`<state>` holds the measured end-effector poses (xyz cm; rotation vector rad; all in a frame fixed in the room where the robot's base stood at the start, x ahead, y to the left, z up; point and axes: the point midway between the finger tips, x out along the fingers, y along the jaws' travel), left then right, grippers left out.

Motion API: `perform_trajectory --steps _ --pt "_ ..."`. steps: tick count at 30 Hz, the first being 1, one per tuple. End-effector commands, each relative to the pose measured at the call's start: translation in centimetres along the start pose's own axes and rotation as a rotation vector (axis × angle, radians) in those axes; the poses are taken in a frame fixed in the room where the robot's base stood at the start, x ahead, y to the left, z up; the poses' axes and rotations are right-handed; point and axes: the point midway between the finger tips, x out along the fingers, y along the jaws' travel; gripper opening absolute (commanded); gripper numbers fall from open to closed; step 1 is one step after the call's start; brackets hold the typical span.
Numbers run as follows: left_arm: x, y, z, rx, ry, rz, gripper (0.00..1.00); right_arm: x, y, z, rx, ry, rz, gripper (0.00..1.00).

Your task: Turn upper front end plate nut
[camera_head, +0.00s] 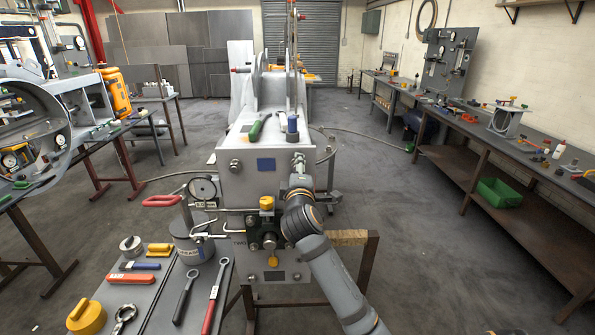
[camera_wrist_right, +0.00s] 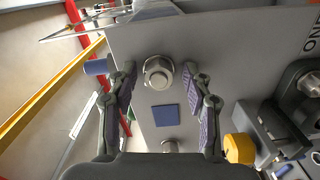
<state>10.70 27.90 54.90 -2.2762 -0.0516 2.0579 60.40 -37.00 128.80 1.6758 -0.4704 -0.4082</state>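The grey end plate (camera_head: 262,180) faces me at the front of the machine, with a blue square label (camera_head: 266,164) between two upper nuts. The upper left nut (camera_head: 234,165) is clear of my arm. The upper right nut (camera_head: 299,160) is just beyond my right gripper (camera_head: 299,180). In the right wrist view my right gripper (camera_wrist_right: 159,76) is open, with one finger on each side of that hex nut (camera_wrist_right: 158,72); contact cannot be told. The other nut (camera_wrist_right: 170,145) is partly hidden by the gripper body. My left gripper is not in view.
A yellow cap (camera_head: 266,203) sits below the label. A pressure gauge (camera_head: 204,188) and a red handle (camera_head: 162,201) stand left of the plate. A tool table (camera_head: 150,310) with wrenches is at the lower left. Open floor (camera_head: 410,230) lies to the right.

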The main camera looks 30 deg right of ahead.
Motion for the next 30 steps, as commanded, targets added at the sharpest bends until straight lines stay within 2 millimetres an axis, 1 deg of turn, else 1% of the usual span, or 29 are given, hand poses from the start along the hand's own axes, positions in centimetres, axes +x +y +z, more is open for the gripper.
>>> perform_trajectory --steps 10,24,30 --pt "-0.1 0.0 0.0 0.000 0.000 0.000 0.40 -0.1 0.1 0.0 -0.001 0.001 0.002 0.52" --pt "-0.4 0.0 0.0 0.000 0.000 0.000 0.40 -1.9 0.1 0.0 -0.002 0.001 0.003 0.52" --pt "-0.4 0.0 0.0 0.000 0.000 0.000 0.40 -2.0 0.1 0.0 -0.002 0.000 0.003 0.52"
